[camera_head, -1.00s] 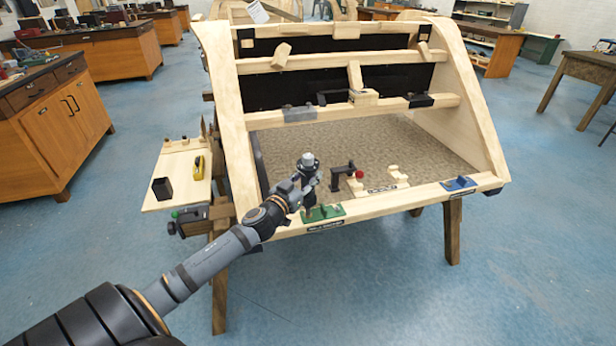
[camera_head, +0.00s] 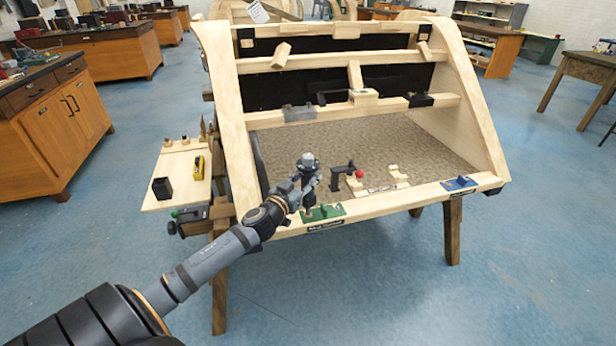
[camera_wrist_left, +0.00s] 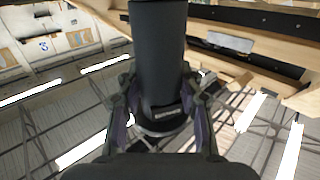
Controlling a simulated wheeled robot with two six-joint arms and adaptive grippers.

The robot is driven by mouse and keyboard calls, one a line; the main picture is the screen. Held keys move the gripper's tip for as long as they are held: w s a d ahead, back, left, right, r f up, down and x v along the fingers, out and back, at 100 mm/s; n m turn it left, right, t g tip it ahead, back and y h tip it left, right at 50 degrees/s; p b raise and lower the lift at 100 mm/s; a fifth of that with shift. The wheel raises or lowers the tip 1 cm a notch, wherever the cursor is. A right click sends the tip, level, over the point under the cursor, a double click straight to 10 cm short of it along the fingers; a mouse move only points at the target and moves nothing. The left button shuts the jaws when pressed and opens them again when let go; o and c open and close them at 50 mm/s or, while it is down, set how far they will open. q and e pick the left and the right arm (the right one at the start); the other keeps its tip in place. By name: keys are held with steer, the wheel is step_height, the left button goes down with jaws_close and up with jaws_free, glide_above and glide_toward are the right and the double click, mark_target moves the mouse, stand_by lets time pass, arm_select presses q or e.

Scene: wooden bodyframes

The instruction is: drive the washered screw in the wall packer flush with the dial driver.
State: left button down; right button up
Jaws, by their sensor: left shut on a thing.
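My left gripper (camera_head: 308,182) is shut around the dial driver, a dark upright tool with a grey round top (camera_head: 308,161). In the left wrist view the driver (camera_wrist_left: 158,55) is a thick dark cylinder between the two fingers. The driver stands at the left end of a green block (camera_head: 325,213) on the front rail, which looks like the wall packer. Its lower tip appears to meet the block there. The washered screw is hidden or too small to make out, so I cannot tell how deep it sits. My right gripper is not in view.
A black bracket with a red ball (camera_head: 359,173) and a pale wooden holder (camera_head: 380,183) stand right of the driver. A blue block (camera_head: 459,183) sits at the rail's right end. A side shelf (camera_head: 175,178) holds a black cup and a yellow tool.

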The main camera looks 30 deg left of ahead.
mark_target(308, 156)
arm_select(q)
steer(key=shift+r+p, duration=3.05)
steer(key=shift+r, duration=0.55)
steer(key=shift+d+f, duration=0.1)
steer(key=shift+f, duration=0.05)
